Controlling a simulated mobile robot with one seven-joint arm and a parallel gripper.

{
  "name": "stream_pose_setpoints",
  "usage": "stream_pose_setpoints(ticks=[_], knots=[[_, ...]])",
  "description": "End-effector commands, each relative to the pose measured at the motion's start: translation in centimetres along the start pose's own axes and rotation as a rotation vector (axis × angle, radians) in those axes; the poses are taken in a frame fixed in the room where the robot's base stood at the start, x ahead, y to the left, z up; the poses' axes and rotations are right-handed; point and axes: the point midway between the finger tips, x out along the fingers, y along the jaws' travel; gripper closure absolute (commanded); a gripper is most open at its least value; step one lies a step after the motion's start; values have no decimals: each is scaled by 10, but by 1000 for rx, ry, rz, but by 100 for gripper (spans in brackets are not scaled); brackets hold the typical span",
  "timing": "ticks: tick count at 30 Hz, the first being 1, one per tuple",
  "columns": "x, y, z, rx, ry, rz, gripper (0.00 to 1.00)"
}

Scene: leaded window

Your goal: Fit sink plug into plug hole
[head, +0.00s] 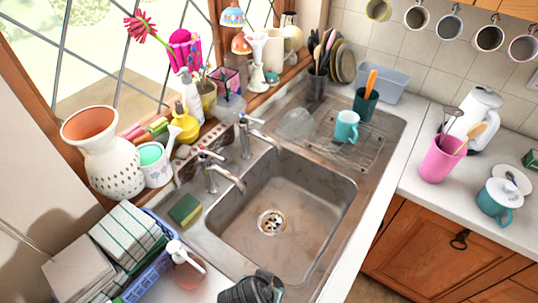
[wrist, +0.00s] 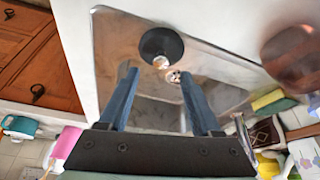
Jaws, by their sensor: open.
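The sink plug (wrist: 161,43) is a black disc with a small shiny part at its lower edge in the wrist view. It appears at the near rim of the steel sink (head: 325,205), just beyond my fingertips. I cannot tell whether it touches the rim. My gripper (wrist: 152,70) is open, with nothing visible between its two blue-grey fingers. The plug hole (head: 271,222) is a round metal drain in the basin floor, uncovered in the head view; it also shows in the wrist view (wrist: 175,76) beside a fingertip. In the head view a dark part of my arm is at the bottom edge, and I cannot make out the plug there.
Two taps (head: 215,170) stand at the sink's left edge. A sponge (head: 185,209), a soap bottle (head: 186,262) and a blue dish rack (head: 150,270) are left of the basin. A teal mug (head: 347,127) stands on the drainer. The basin is empty.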

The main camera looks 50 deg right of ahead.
Motion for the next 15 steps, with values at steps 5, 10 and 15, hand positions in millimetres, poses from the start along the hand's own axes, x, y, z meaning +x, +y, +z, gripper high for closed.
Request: stream_pose_setpoints(ticks=[5,10,15], knots=[[21,0,1,0,-3,2,35],[38,0,1,0,-1,1,35],[42,0,1,0,0,-1,35]])
